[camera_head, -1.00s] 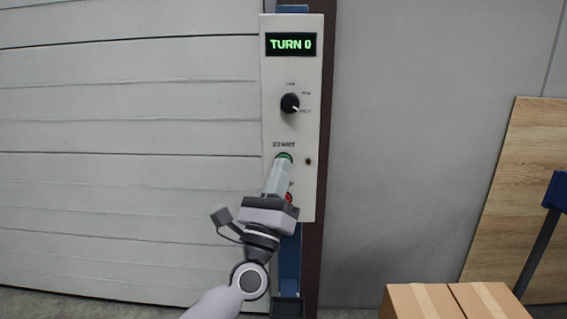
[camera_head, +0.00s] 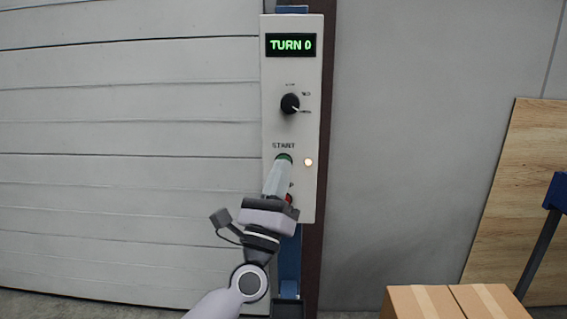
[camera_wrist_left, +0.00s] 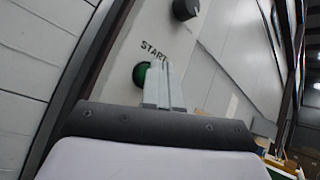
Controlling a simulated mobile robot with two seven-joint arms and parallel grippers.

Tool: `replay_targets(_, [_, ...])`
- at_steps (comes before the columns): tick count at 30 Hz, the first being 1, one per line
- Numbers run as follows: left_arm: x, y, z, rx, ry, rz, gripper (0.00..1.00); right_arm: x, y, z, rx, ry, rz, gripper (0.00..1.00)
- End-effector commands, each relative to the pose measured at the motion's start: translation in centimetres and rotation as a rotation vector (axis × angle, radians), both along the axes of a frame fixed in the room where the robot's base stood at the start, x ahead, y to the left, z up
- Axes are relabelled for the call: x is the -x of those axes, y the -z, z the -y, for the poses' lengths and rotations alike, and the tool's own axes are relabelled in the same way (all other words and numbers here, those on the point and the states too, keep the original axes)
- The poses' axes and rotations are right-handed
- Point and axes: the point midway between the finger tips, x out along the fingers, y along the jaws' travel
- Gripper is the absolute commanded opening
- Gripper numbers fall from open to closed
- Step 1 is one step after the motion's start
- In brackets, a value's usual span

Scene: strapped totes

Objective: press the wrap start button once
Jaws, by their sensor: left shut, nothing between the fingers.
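The white control panel (camera_head: 275,120) is mounted on a post, with a display (camera_head: 291,45) reading "TURN 0". The green start button (camera_head: 284,159) sits under the START label, its lower part hidden by my left gripper (camera_head: 283,166). The gripper is shut and empty, its fingertips at or just in front of the button; I cannot tell whether they touch. In the left wrist view the green start button (camera_wrist_left: 140,74) shows beside the shut fingers. A small lamp (camera_head: 308,162) right of the button is lit. My right gripper is not in view.
A black knob (camera_head: 290,104) is above the button. A red button (camera_head: 289,198) below it is partly hidden by my gripper. Cardboard boxes (camera_head: 425,302) stand at the lower right, near a leaning wooden board (camera_head: 510,170). A slatted shutter (camera_head: 130,150) is at left.

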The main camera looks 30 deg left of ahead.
Motion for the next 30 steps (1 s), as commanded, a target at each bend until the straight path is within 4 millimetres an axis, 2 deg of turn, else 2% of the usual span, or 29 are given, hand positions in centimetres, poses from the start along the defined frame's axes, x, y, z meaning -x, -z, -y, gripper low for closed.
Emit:
replay_targets(16, [1.1, 0.0, 0.7, 0.001, 0.002, -0.001, 0.00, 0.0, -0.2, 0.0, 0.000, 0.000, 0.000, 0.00])
replay_targets(30, [4.7, 0.0, 2.9, 0.001, 0.001, 0.000, 0.00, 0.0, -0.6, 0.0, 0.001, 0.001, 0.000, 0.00])
